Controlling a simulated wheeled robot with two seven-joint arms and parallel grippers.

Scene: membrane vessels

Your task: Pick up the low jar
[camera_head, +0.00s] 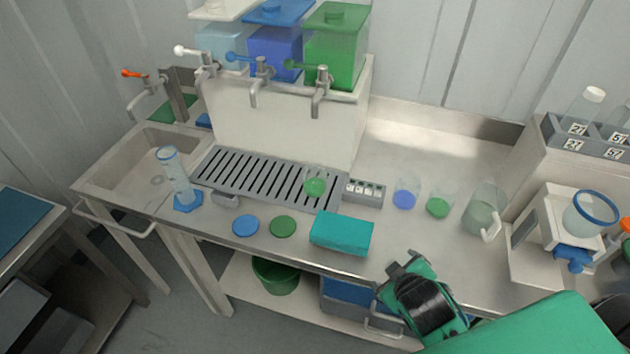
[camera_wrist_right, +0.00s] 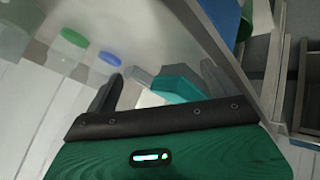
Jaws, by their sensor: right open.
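Several clear vessels could be the low jar; I cannot tell which one the name means. A short clear jar with blue contents (camera_head: 405,194) stands on the counter, with a similar green one (camera_head: 439,203) to its right. Another with green contents (camera_head: 315,184) stands on the drain grate. The blue (camera_wrist_right: 110,59) and green (camera_wrist_right: 74,38) jars also show in the right wrist view, apart from the fingers. My right gripper (camera_head: 398,273) is open and empty near the counter's front edge, right of the teal block (camera_head: 342,233). My left gripper is out of view.
A clear handled jug (camera_head: 483,210) stands right of the jars, before a white stand (camera_head: 540,235). Blue (camera_head: 245,226) and green (camera_head: 283,226) discs lie left of the teal block. A small labelled rack (camera_head: 364,192) sits behind. The counter behind the jars is clear.

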